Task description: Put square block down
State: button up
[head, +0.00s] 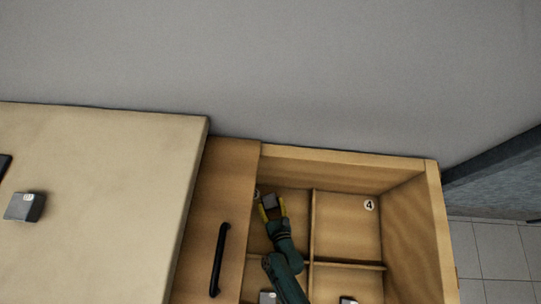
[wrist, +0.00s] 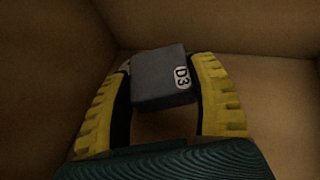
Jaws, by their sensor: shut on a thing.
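A grey square block labelled D3 (wrist: 160,78) is between the yellow fingers of my gripper (wrist: 165,95) in the wrist view. The fingers are shut on it from both sides. In the head view my gripper (head: 271,208) holds the block (head: 270,201) in the upper left compartment of the open wooden drawer (head: 350,158). The compartment's walls show close around it in the wrist view. I cannot tell whether the block touches the compartment floor.
Compartment 4 (head: 345,230), to the right, looks empty. Other grey blocks sit in the lower left (head: 267,297) and lower right (head: 347,300) compartments. Thin dividers (head: 312,225) stand between them. Another grey block (head: 24,207) lies on the beige top (head: 110,190) at left. A black handle (head: 219,260) is on the wooden front.

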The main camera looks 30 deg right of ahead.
notch_tip(320, 180, down, 2)
jog(key=shift+f+b, duration=0.15)
jog(key=shift+b, duration=0.25)
jog(key=shift+r, duration=0.2)
jog(key=shift+f, duration=0.15)
jog(key=o, duration=1.2)
jog(key=shift+o, duration=0.2)
